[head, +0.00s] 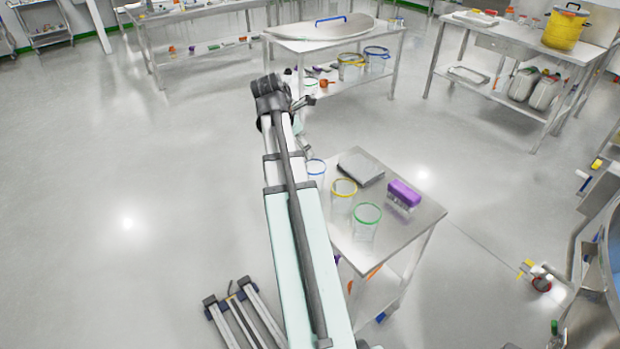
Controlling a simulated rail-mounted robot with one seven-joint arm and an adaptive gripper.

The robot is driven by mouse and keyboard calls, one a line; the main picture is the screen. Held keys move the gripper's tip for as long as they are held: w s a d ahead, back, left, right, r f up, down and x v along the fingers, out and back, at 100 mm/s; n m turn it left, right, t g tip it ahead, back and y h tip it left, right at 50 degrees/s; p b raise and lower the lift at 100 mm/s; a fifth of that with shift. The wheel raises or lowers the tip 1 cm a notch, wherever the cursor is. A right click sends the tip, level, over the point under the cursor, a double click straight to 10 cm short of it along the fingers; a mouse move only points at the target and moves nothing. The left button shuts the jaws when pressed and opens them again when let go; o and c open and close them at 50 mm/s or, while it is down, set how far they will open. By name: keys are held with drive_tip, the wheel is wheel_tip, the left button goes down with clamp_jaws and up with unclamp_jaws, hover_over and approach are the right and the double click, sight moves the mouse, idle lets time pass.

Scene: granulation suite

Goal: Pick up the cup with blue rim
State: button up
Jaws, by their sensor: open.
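The cup with blue rim (316,169) stands upright at the left end of the small metal table (408,235). It is clear, and my arm partly hides its left side. My gripper (307,153) shows only in small part past my arm, just above and behind the blue-rimmed cup in the picture. It is open and nothing shows in it. I cannot tell the exact gap between it and the cup.
A yellow-rimmed cup (343,197) and a green-rimmed cup (366,221) stand close by on the same table. A grey flat device (361,168) and a purple-topped rack (403,194) lie to the right. Open floor surrounds the table's right side.

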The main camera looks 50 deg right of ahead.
drive_tip(key=p, duration=0.2)
approach(311, 166)
drive_tip(key=s+f, duration=0.1)
drive_tip(key=f, duration=0.1)
drive_tip(key=s+f, duration=0.1)
drive_tip(key=f, duration=0.1)
drive_tip(key=s+d+f, duration=0.1)
drive_tip(key=f, duration=0.1)
drive_tip(key=shift+p+x, duration=0.65)
drive_tip(key=shift+x, duration=2.05)
drive_tip(key=shift+s, duration=0.15)
drive_tip(key=shift+a, duration=0.1)
drive_tip(key=c, duration=0.9)
